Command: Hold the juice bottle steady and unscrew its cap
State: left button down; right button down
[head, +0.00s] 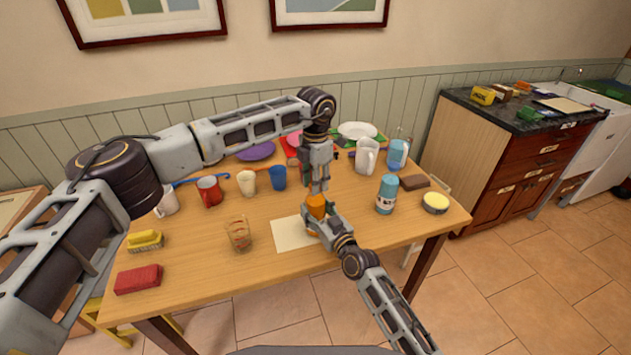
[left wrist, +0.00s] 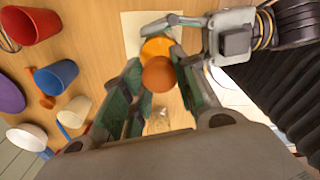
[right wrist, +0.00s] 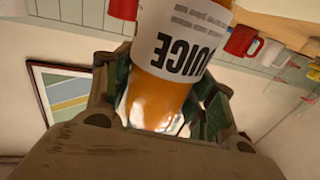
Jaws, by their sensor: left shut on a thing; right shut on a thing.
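The juice bottle (head: 315,204) is orange and looks small in the head view, above a cream sheet on the table. In the right wrist view the bottle (right wrist: 158,95) shows its white "JUICE" label, and my right gripper (right wrist: 165,105) is shut on its body. My left gripper (head: 319,190) points down from above. In the left wrist view its fingers (left wrist: 158,72) are shut on the darker orange cap (left wrist: 158,76), with the bottle's lighter top (left wrist: 156,46) just beyond. I cannot tell whether cap and bottle are still joined.
A glass (head: 239,235) stands left of the cream sheet (head: 290,235). A blue bottle (head: 387,194) and a yellow-topped tin (head: 435,202) are to the right. Cups, a white pitcher (head: 367,157) and plates stand behind. The table's front left has a red block (head: 138,279).

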pick_arm(q)
jog(key=n, duration=1.8)
jog(key=shift+r, duration=0.1)
jog(key=n, duration=0.6)
dwell(0.3)
jog(key=shift+r, duration=1.2)
dwell(1.0)
jog(key=shift+r, duration=1.9)
